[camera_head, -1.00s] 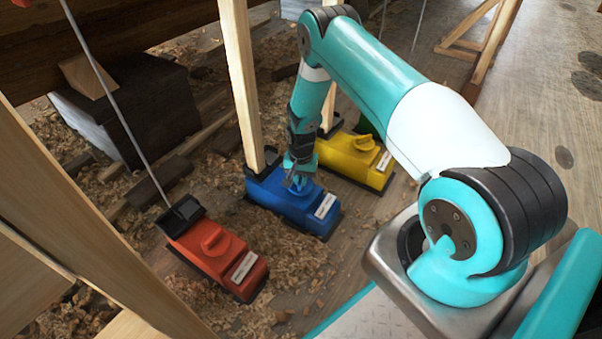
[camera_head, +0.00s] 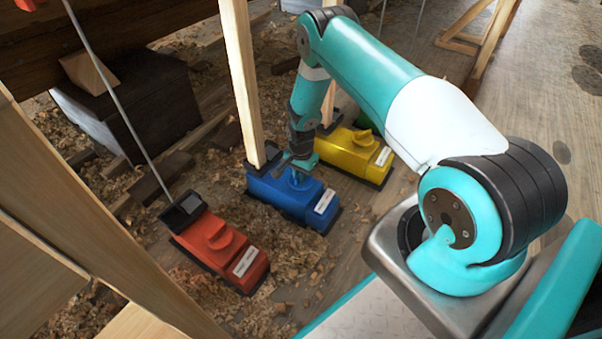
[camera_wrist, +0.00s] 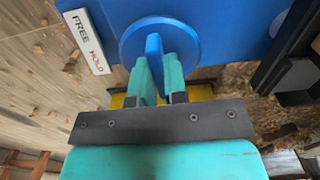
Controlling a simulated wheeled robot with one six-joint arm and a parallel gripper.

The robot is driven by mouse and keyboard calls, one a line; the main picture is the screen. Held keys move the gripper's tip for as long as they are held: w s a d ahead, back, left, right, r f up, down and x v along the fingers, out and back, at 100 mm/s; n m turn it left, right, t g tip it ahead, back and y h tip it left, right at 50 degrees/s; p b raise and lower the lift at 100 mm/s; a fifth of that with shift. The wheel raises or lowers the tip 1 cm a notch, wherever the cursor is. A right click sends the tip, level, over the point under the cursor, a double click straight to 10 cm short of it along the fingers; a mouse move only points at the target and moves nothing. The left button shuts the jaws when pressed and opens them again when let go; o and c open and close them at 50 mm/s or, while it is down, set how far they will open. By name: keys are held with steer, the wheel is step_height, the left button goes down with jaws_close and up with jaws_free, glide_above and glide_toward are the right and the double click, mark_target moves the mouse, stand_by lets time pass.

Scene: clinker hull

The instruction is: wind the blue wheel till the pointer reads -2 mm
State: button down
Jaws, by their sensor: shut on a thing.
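The blue unit (camera_head: 318,206) stands on the floor between a red and a yellow one, with a wooden post rising at its back. In the wrist view its blue wheel (camera_wrist: 185,38) is a round disc with a raised grip bar (camera_wrist: 154,52). My gripper (camera_wrist: 160,72) is shut on that bar, one teal finger on each side. In the head view my gripper (camera_head: 297,172) reaches down onto the top of the blue unit and hides most of the wheel. A white label (camera_wrist: 88,40) reads FREE and HOLD. No pointer or millimetre scale can be made out.
The red unit (camera_head: 222,250) with a thin rod stands left, the yellow unit (camera_head: 355,152) right behind. A wooden post (camera_head: 240,80) rises close beside my forearm. A slanted timber (camera_head: 90,215) crosses the left foreground. Wood shavings cover the floor.

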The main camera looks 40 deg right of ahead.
steer(key=c, duration=1.2)
jaws_free()
steer(key=shift+o, duration=0.2)
step_height(320, 180, up, 18)
steer(key=p, duration=0.7)
steer(key=shift+f, duration=0.25)
steer(key=shift+o, duration=0.3)
